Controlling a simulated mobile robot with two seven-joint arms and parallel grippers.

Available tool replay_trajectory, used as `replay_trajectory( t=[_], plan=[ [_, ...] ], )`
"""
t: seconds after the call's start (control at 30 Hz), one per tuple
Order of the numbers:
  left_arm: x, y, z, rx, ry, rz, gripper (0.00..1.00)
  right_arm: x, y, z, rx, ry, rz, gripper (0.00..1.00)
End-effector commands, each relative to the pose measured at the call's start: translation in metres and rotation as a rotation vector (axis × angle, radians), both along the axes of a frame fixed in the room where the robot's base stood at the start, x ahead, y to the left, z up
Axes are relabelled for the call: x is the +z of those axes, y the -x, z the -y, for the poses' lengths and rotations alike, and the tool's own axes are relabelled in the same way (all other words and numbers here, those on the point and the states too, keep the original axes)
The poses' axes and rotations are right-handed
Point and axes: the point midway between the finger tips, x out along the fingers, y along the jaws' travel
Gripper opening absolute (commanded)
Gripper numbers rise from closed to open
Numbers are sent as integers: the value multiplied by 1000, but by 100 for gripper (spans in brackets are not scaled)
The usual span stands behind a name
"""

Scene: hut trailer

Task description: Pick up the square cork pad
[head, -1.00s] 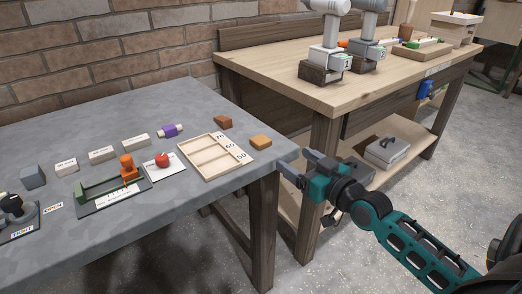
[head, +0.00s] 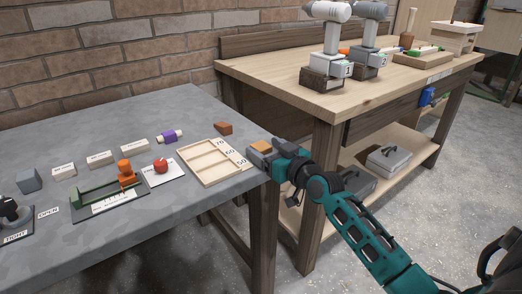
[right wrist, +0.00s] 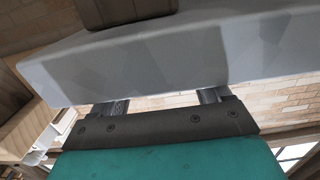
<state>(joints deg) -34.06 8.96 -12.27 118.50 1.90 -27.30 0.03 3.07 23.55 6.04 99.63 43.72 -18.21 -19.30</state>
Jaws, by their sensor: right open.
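The tan-orange square block that looks like the cork pad (head: 262,145) lies near the right edge of the grey table. My right gripper (head: 260,157) is open at that edge, its grey fingers just on the near side of the pad and partly covering it. Whether they touch it I cannot tell. In the right wrist view the finger bases show (right wrist: 165,102), but the grey table slab hides the tips, and the pad does not show there. My left gripper is not in view.
The grey table (head: 180,222) also bears a wooden compartment tray (head: 211,182) left of the pad, a red-brown block (head: 223,128) behind it and a purple piece (head: 169,137). A wooden workbench (head: 290,88) with drills stands behind on the right.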

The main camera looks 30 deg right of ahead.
Motion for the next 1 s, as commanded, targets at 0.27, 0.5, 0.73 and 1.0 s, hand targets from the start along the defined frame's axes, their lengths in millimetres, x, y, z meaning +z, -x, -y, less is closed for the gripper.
replay_trajectory(
  t=[0.27,0.5,0.73,1.0],
  plan=[
    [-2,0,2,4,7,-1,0,-1,-11,-1,0,0,-1,77],
    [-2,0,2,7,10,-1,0,-1,-10,-1,0,0,0,64],
    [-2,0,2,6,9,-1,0,-1,-10,-1,0,0,0,42],
    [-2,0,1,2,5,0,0,-1,-10,-1,0,0,0,22]
  ],
)
